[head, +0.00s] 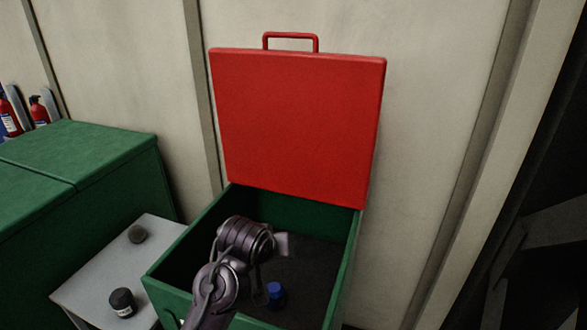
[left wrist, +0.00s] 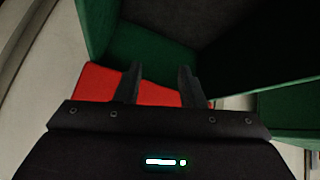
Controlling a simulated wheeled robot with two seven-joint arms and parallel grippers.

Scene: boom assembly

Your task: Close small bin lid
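The small green bin (head: 352,255) stands in the lower middle of the head view. Its red lid (head: 295,125) is open, standing nearly upright at the back, with a red handle (head: 291,34) on its top edge. My left arm reaches over the bin, and my left gripper (head: 287,245) is over the opening, below and in front of the lid, partly hidden by my wrist. In the left wrist view, my left gripper (left wrist: 158,85) has its fingers apart with nothing between them. Part of the red lid (left wrist: 158,93) and the green bin wall (left wrist: 150,50) show beyond them. My right gripper is not in view.
A small blue object (head: 275,290) is inside the bin. Red extinguishers (head: 38,112) are at far left. A pale wall (head: 440,110) is behind the lid.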

